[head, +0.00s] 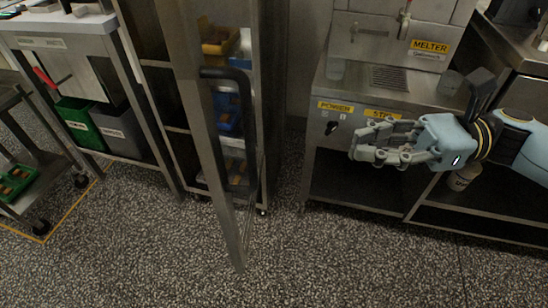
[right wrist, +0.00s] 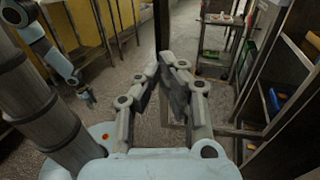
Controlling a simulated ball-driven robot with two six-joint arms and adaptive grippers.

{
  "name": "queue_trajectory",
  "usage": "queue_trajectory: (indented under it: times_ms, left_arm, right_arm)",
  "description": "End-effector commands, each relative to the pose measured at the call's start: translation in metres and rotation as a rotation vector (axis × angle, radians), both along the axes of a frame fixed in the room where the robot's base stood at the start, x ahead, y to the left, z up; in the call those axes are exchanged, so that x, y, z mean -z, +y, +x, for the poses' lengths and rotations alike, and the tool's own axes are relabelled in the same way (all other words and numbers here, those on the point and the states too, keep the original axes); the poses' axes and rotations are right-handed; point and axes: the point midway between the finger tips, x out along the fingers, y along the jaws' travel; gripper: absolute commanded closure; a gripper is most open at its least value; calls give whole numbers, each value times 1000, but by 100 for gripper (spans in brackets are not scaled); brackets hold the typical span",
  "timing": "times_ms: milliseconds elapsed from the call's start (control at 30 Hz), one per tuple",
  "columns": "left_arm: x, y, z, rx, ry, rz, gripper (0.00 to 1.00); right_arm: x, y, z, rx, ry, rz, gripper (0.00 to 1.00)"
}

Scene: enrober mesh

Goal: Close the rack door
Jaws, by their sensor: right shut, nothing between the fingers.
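The rack (head: 268,60) stands left of centre in the head view. Its metal-framed door (head: 208,140) stands open, swung out towards me and seen nearly edge-on, with a long dark handle (head: 226,73). My right gripper (head: 357,150) is shut and empty, to the right of the door and clear of it, in front of the melter's table. In the right wrist view its fingers (right wrist: 176,72) are together, with a dark upright post beyond them that may be the door edge. My left gripper (right wrist: 87,97) is small at the left there; its jaws are unclear.
The melter (head: 390,40) and its metal table (head: 335,95) stand at the right. Yellow and blue items (head: 228,110) fill the rack's shelves. Green and grey bins (head: 118,130) sit under a table at the left. The speckled floor (head: 320,260) in front is clear.

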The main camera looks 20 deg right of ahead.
Motion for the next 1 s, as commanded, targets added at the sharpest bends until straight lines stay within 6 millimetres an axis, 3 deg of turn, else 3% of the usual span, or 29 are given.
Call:
queue_trajectory:
  times_ms: [133,500,700,1000]
  left_arm:
    - [-3,-9,7,-4,-12,-11,60]
    - [-12,-3,2,-1,-4,-4,60]
    - [-14,-1,1,-1,-3,-1,60]
    - [-14,-1,1,-1,-2,-1,60]
  right_arm:
    - [-3,31,8,3,-4,9,100]
    - [-3,100,25,5,0,8,100]
    - [-1,116,29,4,2,6,100]
    - [0,119,29,4,2,4,100]
